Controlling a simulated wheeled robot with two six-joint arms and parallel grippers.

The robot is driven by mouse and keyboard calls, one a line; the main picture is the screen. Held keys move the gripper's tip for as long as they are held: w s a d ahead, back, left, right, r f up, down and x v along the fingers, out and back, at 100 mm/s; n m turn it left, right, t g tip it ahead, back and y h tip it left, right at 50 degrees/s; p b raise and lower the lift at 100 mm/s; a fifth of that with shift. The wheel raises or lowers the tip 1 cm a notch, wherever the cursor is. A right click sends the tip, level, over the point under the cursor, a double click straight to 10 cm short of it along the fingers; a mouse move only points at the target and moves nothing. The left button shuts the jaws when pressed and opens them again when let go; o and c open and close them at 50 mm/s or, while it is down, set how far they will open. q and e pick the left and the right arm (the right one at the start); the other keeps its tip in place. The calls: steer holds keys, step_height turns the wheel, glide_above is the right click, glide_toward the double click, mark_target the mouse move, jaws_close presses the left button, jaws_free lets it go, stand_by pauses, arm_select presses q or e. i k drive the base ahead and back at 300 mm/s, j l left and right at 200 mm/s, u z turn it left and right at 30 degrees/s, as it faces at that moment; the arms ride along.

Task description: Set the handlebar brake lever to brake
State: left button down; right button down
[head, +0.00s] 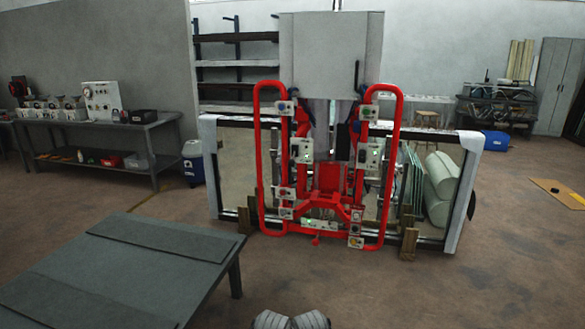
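The frame manipulator stands ahead in the head view, with a tall grey box on top and a red tubular handlebar (259,150) looping down both sides. Small control boxes sit along the red tubes, among them one at the upper left (284,108), one at the upper right (368,112) and one with a yellow mark at the lower right (355,242). The brake lever is too small to pick out, so I cannot tell its setting. Grey parts of my own body show at the bottom edge. Neither gripper can be made out, and nothing of mine touches the manipulator.
A framed glass panel (457,190) stands upright behind the manipulator, with wooden blocks (409,243) at its foot. A low grey table (120,270) fills the lower left. A workbench (100,130) stands back left.

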mark_target(291, 162)
steer(key=i+l, duration=0.1)
steer(key=i, duration=1)
steer(key=i+l+u, duration=0.1)
steer(key=i, duration=0.45)
